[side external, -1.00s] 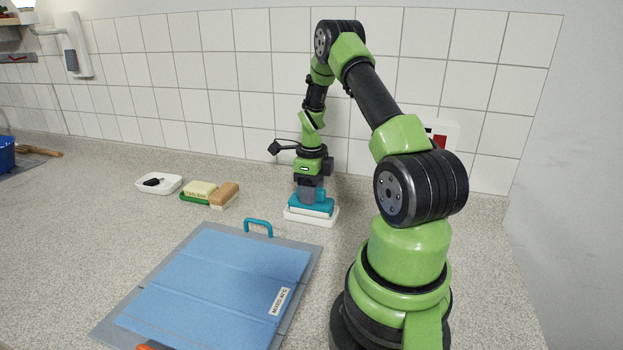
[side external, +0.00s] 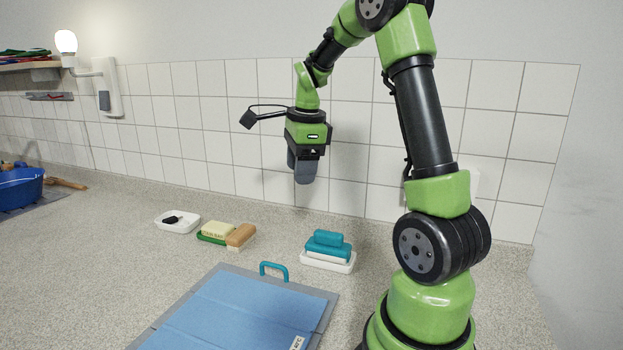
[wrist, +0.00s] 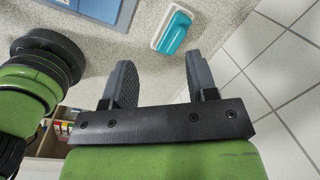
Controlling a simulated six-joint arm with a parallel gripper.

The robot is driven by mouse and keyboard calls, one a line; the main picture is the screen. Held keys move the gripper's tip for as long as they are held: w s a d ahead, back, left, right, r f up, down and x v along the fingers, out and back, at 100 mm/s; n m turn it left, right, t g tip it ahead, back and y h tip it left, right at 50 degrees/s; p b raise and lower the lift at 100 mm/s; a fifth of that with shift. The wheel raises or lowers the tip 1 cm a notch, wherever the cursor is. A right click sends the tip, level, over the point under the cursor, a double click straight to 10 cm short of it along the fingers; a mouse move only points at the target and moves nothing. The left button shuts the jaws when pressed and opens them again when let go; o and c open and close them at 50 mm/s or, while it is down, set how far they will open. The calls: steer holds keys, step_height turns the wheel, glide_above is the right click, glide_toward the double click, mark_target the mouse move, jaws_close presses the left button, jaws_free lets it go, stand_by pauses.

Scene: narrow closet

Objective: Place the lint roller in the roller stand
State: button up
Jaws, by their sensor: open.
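A teal and white piece that looks like the lint roller (side external: 328,248) rests in a low white tray-like holder, which looks like the roller stand (side external: 340,268), on the counter near the tiled wall. In the wrist view, the teal piece (wrist: 174,34) lies in the white holder (wrist: 159,36), beyond my fingertips. My gripper (side external: 304,172) hangs above and slightly left of it in the side view, fingers pointing down, well clear of it. In the wrist view, my gripper (wrist: 158,66) has its two grey fingers wide apart with nothing between them.
A blue basin (side external: 20,188) is far left. The tiled wall (side external: 250,140) is close behind.

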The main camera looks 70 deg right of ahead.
steer(key=s+a+r+n+t, duration=0.1)
steer(key=a+r+n+t, duration=0.15)
steer(key=a+n, duration=0.4)
steer(key=s+a+r+n+t, duration=0.1)
steer(key=s+a+r+n, duration=0.1)
steer(key=a+r+n, duration=0.35)
steer(key=s+a+f+n+t+y, duration=0.1)
steer(key=s+a+n+t+y, duration=0.1)
steer(key=s+a+n, duration=0.5)
steer(key=a+n, duration=0.3)
steer(key=n, duration=0.2)
steer(key=shift+a+f+y, duration=0.15)
steer(key=shift+a+y, duration=0.05)
steer(key=shift+y, duration=0.2)
